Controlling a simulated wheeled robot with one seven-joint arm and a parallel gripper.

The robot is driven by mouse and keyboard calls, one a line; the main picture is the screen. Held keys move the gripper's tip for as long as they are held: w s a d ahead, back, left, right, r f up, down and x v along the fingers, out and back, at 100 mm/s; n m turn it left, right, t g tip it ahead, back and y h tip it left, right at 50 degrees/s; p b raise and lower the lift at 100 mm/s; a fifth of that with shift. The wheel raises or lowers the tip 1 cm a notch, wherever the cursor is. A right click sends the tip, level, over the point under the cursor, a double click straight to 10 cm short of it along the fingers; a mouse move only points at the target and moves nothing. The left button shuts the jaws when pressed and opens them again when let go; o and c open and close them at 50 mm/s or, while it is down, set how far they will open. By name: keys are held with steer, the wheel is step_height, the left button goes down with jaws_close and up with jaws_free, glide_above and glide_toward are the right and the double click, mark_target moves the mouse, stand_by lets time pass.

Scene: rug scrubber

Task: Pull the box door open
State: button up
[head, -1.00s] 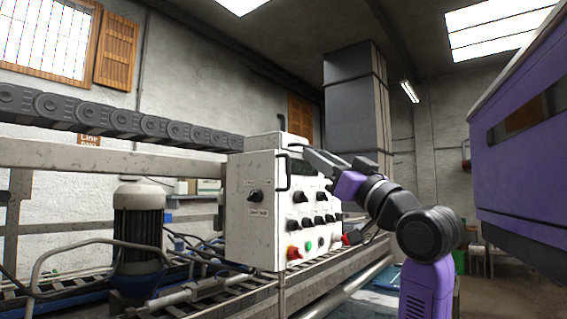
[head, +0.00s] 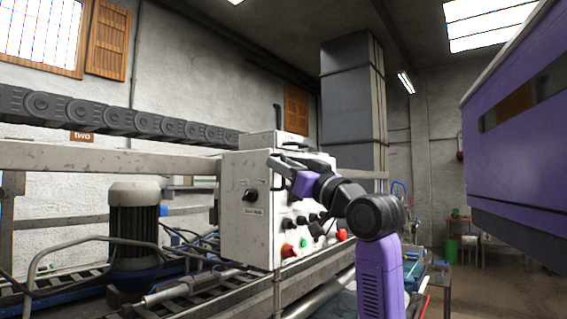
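The white control box (head: 247,215) stands on the machine frame at the centre. Its front, with dark knobs, a red button and a green button, faces right, and I see no gap at the door. A dark bar handle (head: 276,183) shows on the near edge of that front, partly covered by my gripper. My gripper (head: 275,163) is at the height of the handle's upper part, with its fingers pointing left across it. I cannot tell whether the fingers touch the handle or have closed on it.
A motor (head: 136,235) and pipes stand left of the box on the frame. A dark chain track (head: 120,115) and a metal beam (head: 110,158) run behind. A large purple machine (head: 520,150) hangs at the right. Floor right of my arm is partly clear.

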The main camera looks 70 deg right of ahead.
jaws_close()
steer(key=shift+s+d, duration=0.1)
steer(key=shift+d, duration=0.05)
stand_by(1.3)
